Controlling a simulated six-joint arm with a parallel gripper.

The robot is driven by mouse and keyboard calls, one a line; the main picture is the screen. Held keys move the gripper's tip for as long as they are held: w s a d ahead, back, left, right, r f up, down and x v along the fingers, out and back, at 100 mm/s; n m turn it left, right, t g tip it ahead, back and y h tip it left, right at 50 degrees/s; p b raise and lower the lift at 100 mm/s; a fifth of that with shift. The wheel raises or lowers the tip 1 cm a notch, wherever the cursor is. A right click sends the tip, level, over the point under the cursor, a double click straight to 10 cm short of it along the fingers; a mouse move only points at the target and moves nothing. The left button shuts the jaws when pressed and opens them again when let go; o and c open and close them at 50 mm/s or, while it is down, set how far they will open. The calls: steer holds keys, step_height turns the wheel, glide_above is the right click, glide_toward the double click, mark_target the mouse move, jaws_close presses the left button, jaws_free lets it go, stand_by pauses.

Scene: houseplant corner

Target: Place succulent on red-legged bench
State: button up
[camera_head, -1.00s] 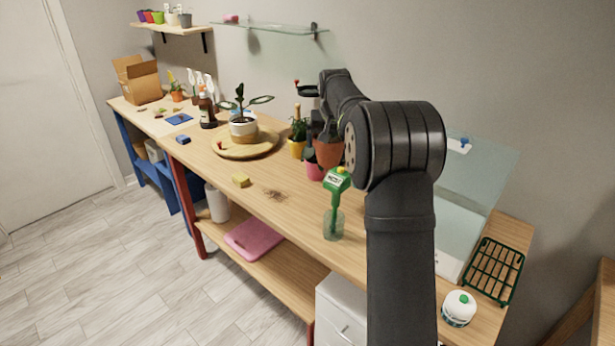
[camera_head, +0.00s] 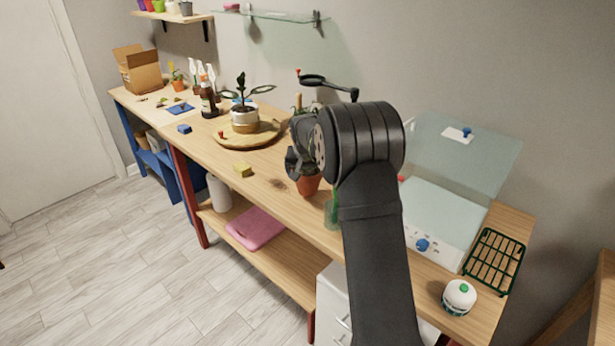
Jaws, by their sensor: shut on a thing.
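My gripper (camera_head: 298,165) is at the centre of the head view, over the red-legged bench (camera_head: 215,158). It is shut on a terracotta pot (camera_head: 308,185), whose lower part shows below the dark jaws. The plant in the pot is mostly hidden behind my gripper and arm, so I cannot make out the succulent clearly. The pot appears upright, near the middle of the wooden top. I cannot tell whether its base touches the bench.
A potted plant (camera_head: 243,115) stands on a round wooden board (camera_head: 264,137). A yellow sponge (camera_head: 243,170) and spilled soil (camera_head: 278,184) lie left of the pot. A green bottle (camera_head: 331,213) is close in front. A lidded propagator (camera_head: 440,215) stands right. A blue-legged bench (camera_head: 128,140) adjoins left.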

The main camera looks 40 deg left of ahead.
steer(key=shift+f, duration=0.9)
steer(key=shift+f, duration=0.2)
steer(key=o, duration=1)
steer(key=shift+o, duration=0.2)
steer(key=v, duration=1.2)
steer(key=shift+r, duration=0.15)
